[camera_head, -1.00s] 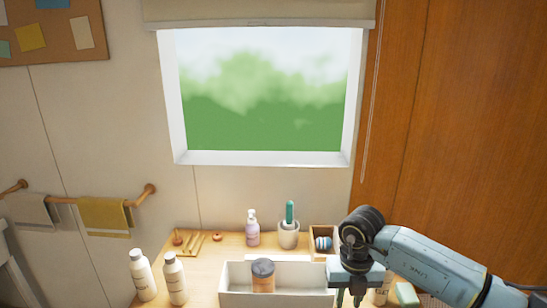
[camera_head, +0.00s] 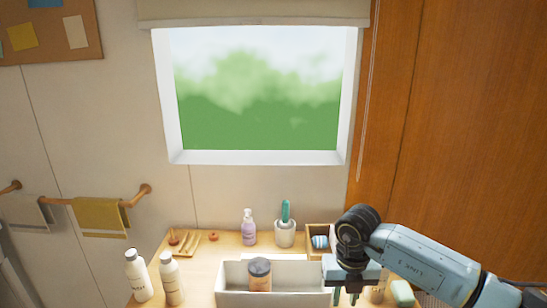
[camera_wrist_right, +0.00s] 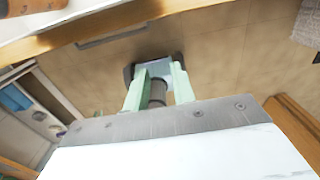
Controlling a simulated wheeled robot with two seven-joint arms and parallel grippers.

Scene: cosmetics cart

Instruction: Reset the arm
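My right gripper (camera_head: 345,298) hangs fingers-down at the right end of the white box (camera_head: 275,299) on the table. Its two pale green fingers stand apart, with a gap between them. In the right wrist view the fingers (camera_wrist_right: 158,95) are also spread, with the floor and a dark, pale-topped shape behind the gap, which may be part of my own body. I see nothing held. My right arm comes in from the right edge. My left gripper is not in view.
A brown jar with a dark lid (camera_head: 260,275) stands in the box. Two white bottles (camera_head: 138,277) (camera_head: 171,280) stand to its left. Behind are a purple pump bottle (camera_head: 248,228), a cup (camera_head: 285,234) and a wooden box (camera_head: 313,232). A green block (camera_head: 402,293) lies right of the gripper.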

